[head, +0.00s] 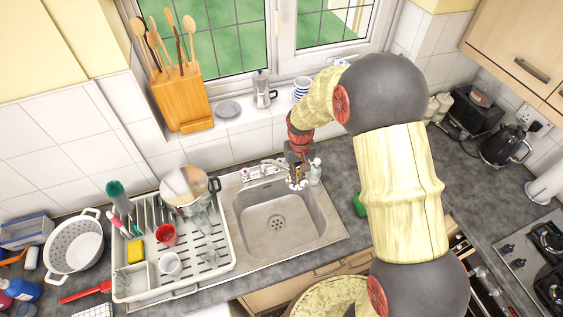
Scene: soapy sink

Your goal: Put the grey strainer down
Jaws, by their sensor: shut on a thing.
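My gripper (298,170) points down over the back right corner of the sink, beside the tap. It is shut on a small pale grey thing (296,184), which looks like the grey strainer. The thing is mostly hidden by the fingers and too small to make out fully. I cannot tell whether it touches the sink rim. The metal sink (262,236) has an empty basin with a dark round drain (277,222) in its middle.
The tap (262,170) stands close left of my gripper, and a soap bottle (315,172) close right. A white dish rack (225,268) with dishes and a pot (184,187) fills the left side. A green bottle (359,204) lies right of the sink. Counter behind it is clear.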

